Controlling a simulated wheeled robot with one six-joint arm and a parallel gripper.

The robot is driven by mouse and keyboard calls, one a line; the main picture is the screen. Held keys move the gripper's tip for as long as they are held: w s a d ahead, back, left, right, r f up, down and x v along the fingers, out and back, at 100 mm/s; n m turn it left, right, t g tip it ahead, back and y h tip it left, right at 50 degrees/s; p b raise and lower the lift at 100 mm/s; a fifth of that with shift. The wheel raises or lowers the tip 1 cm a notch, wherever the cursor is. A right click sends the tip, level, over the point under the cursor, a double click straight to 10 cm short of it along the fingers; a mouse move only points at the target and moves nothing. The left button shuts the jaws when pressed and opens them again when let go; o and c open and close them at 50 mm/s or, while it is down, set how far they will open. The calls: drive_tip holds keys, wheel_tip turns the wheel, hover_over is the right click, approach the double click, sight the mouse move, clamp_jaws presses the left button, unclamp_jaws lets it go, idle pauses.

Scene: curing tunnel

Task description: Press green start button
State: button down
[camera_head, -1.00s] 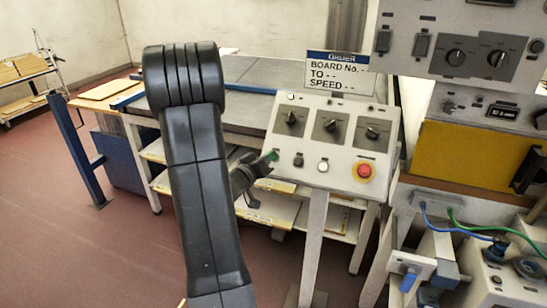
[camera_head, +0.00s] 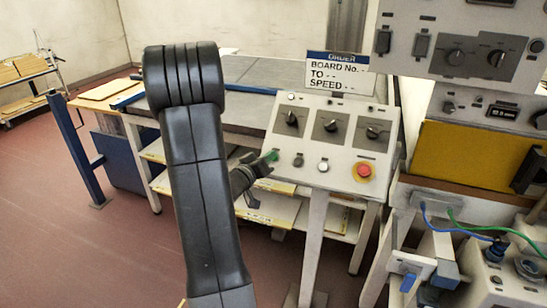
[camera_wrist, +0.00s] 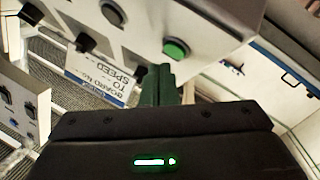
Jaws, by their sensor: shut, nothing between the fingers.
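The green start button (camera_wrist: 175,48) shows on the light panel face in the wrist view, just beyond my fingertips. In the head view the green button (camera_head: 272,155) is at the lower left of the sloped control panel. My gripper (camera_wrist: 158,72) is shut and empty, its dark green-tinted fingers pointing at the panel beside the button. In the head view my gripper (camera_head: 262,164) is at the panel's left edge, partly behind my arm. The fingertips look close to the button; I cannot tell the exact gap.
The panel (camera_head: 312,155) also carries three dark knobs, a black button (camera_head: 298,160), a white button (camera_head: 323,165) and a red stop button (camera_head: 364,171). An order sign (camera_head: 338,72) stands behind it. A larger machine with cables stands right; a grey conveyor table lies behind.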

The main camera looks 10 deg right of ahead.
drive_tip(key=shift+f, duration=0.1)
idle(0.3)
drive_tip(key=shift+w+d+f, duration=0.2)
drive_tip(key=shift+w, duration=0.05)
drive_tip(key=shift+w+d+f+b, duration=0.1)
drive_tip(key=shift+w+f+b, duration=0.1)
drive_tip(key=shift+f+b, duration=0.15)
idle(0.7)
drive_tip(key=shift+r, duration=0.15)
drive_tip(key=shift+s+a+r+p, duration=0.3)
drive_tip(key=shift+s+r+p, duration=0.15)
drive_tip(key=shift+r, duration=0.05)
idle(0.3)
drive_tip(key=s+a+r+p, duration=0.2)
drive_tip(key=s+r, duration=0.1)
drive_tip(key=shift+r+p, duration=0.25)
drive_tip(key=shift+p, duration=0.1)
